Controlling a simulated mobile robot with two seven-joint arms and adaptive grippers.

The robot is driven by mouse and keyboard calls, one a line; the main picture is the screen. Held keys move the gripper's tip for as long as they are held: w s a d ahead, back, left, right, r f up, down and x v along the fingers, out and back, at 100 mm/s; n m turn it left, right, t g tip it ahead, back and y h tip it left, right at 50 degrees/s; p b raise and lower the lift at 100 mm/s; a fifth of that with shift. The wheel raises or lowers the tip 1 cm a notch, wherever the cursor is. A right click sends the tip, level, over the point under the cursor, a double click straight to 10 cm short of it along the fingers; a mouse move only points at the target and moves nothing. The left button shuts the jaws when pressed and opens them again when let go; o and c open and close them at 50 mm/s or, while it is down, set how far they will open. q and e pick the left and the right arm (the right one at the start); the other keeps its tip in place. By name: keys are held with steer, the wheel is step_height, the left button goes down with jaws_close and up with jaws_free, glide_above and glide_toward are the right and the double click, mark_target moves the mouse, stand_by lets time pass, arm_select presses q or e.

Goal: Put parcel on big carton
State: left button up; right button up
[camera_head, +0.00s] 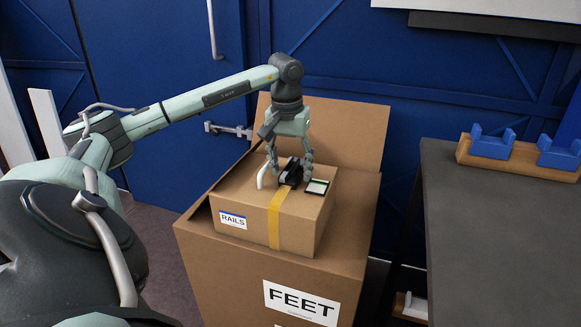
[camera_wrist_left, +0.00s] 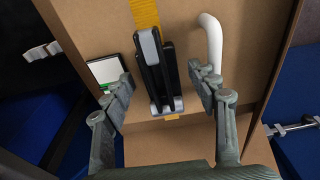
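The parcel (camera_head: 245,200) is a brown cardboard box with a yellow tape strip and a "RAILS" label. In the head view it sits upright at the top of the big carton (camera_head: 235,275), a tall brown box marked "FEET"; whether it rests inside the rim or on a closed top is unclear. My left gripper (camera_head: 290,172) points down over the parcel's top. In the wrist view its fingers (camera_wrist_left: 161,88) are spread, with a black and grey object (camera_wrist_left: 155,70) between them and no clear contact. My right gripper is out of view.
A white curved handle (camera_head: 262,177) and a small card-like item (camera_head: 317,187) lie on the parcel beside the black object. The carton's raised flap (camera_head: 350,135) stands behind. A dark table (camera_head: 500,240) with a wooden holder (camera_head: 520,161) is at right.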

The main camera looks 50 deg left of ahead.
arm_select(q)
steer(key=shift+r, duration=0.1)
steer(key=shift+r, duration=0.25)
step_height(320, 180, up, 11)
steer(key=s+p, duration=0.1)
steer(key=shift+s+d+r+p, duration=0.15)
steer(key=shift+d+r+p, duration=0.05)
steer(key=shift+d+p, duration=0.15)
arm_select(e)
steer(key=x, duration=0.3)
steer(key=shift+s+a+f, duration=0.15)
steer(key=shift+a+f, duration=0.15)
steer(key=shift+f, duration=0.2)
